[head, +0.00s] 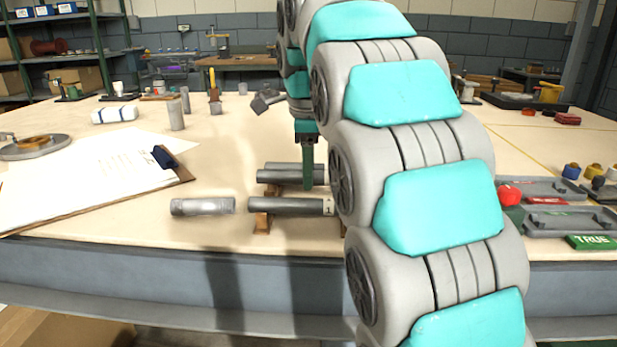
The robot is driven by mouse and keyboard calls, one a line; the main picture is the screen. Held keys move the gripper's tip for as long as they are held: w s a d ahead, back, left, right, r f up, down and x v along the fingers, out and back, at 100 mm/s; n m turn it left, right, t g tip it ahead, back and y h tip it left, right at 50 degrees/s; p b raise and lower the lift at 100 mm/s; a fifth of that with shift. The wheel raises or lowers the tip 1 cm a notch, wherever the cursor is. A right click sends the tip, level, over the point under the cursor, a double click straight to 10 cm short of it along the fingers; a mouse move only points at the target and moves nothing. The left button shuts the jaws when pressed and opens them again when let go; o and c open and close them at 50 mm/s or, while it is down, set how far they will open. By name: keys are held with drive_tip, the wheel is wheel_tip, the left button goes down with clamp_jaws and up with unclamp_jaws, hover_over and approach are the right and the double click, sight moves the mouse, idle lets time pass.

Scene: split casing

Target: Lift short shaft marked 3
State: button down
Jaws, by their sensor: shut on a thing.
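My gripper (307,165) points down over the rack in the middle of the table, its green finger reaching the rear shafts. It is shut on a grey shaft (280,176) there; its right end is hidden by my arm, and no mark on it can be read. Another shaft shows just behind it, partly covered. In front, a grey shaft (285,206) with a pale end label, seemingly 1, lies on wooden supports (262,222). A short, shinier shaft (203,206) lies on the table to the left. I cannot tell whether the gripped shaft touches its supports.
A clipboard with paper (100,165) lies at left, near a round metal part (35,147). Grey trays (570,220) with a TRUE label are at right. My arm blocks the middle right.

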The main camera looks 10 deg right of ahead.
drive_tip(key=shift+r, duration=1)
drive_tip(key=s+r+b, duration=0.1)
drive_tip(key=s+b, duration=0.1)
drive_tip(key=s, duration=1.4)
drive_tip(key=shift+d+r, duration=0.2)
drive_tip(key=shift+d, duration=0.2)
